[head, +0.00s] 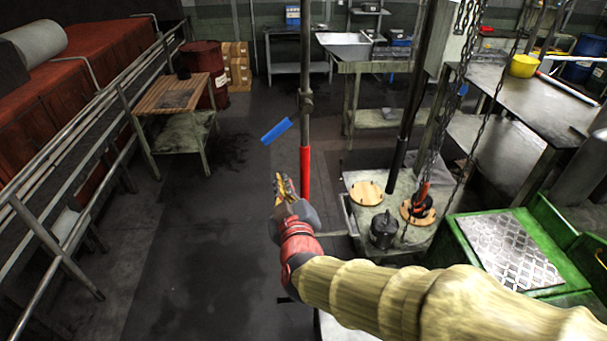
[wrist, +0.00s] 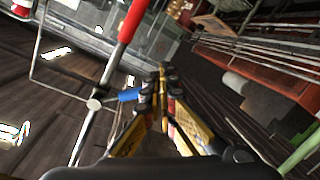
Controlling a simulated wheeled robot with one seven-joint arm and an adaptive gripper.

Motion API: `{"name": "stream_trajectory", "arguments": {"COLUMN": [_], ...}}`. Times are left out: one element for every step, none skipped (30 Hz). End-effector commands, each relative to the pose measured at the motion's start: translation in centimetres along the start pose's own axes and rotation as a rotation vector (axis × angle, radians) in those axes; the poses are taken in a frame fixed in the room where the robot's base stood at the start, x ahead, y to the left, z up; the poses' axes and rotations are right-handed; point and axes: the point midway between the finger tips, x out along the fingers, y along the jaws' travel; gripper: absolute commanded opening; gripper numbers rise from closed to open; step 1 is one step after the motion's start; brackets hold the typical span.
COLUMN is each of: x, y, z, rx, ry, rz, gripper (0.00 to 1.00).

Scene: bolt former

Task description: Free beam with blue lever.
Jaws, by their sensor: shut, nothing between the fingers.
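The blue lever (head: 276,131) slants up to the right, just left of a grey upright pole (head: 306,60) with a red lower section (head: 305,174). How the lever joins the pole is not clear. The pole looks to be the beam, but I cannot be sure. My gripper (head: 280,184) is shut and empty, below the blue lever and left of the red section. In the wrist view, my gripper (wrist: 163,72) has its fingertips together. The blue lever (wrist: 130,95) shows just left of the fingers, beside a round joint on the pole. I cannot tell whether they touch.
A green machine (head: 505,250) with a metal plate and a cart with wooden discs (head: 367,193) stand to the right, with hanging chains (head: 440,130) above. A slatted table (head: 172,95) and railing are at left. The floor (head: 200,230) between is clear.

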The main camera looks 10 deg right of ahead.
Motion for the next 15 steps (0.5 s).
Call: {"name": "stream_trajectory", "arguments": {"x": [0.0,-0.1,-0.2,-0.2,-0.3,-0.2,-0.2,-0.1,0.0,0.2,0.4,0.7,0.9,1.2,1.6], "y": [1.3,2.0,2.7,3.1,3.4,3.5,3.5,3.5,3.5,3.5,3.5,3.5,3.5,3.6,3.6], "z": [-0.7,-1.0,-1.4,-1.7,-1.8,-1.9,-1.9,-1.9,-1.9,-1.9,-1.9,-2.0,-2.0,-1.9,-1.9], "rx": [-0.033,-0.055,-0.083,-0.104,-0.121,-0.136,-0.144,-0.148,-0.151,-0.151,-0.151,-0.15,-0.15,-0.149,-0.149], "ry": [0.023,0.034,0.046,0.054,0.059,0.061,0.06,0.059,0.059,0.059,0.059,0.06,0.06,0.059,0.058], "rz": [0.048,0.075,0.103,0.119,0.129,0.133,0.133,0.132,0.132,0.132,0.131,0.131,0.131,0.132,0.132], "gripper": [0.0,0.0,0.0,0.0,0.0,0.0,0.0,0.0,0.0,0.0,0.0,0.0,0.0,0.0,0.0]}}
